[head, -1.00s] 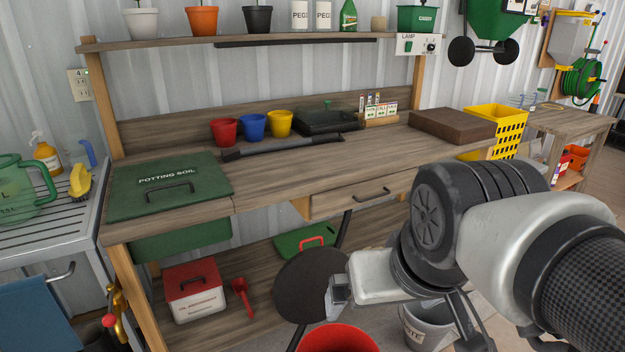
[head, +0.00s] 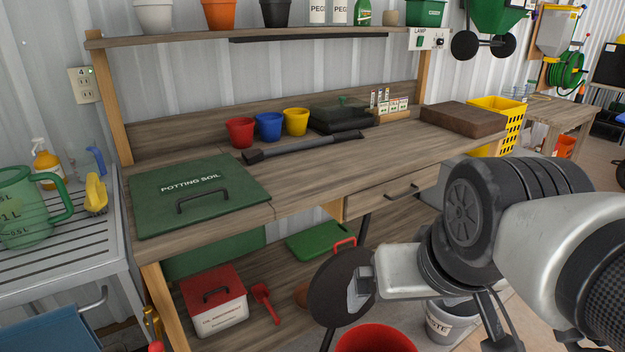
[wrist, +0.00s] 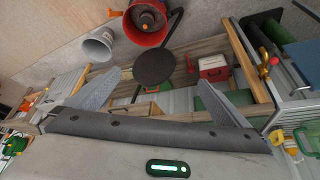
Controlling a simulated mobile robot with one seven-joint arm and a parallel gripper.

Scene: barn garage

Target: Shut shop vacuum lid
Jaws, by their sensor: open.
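The red drum of the shop vacuum (head: 375,340) stands on the floor, cut off by the bottom edge of the head view. My gripper (head: 362,288) overlaps the disc's right edge in the head view; contact cannot be told. In the wrist view, its fingers (wrist: 162,78) are wide apart with nothing held between them.
The wooden workbench (head: 310,185) is behind, with a potting soil bin (head: 165,205) and a drawer (head: 380,192). A red-lidded box (head: 212,300) sits on its lower shelf. A grey waste bucket (head: 450,325) stands right of the drum, below my arm.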

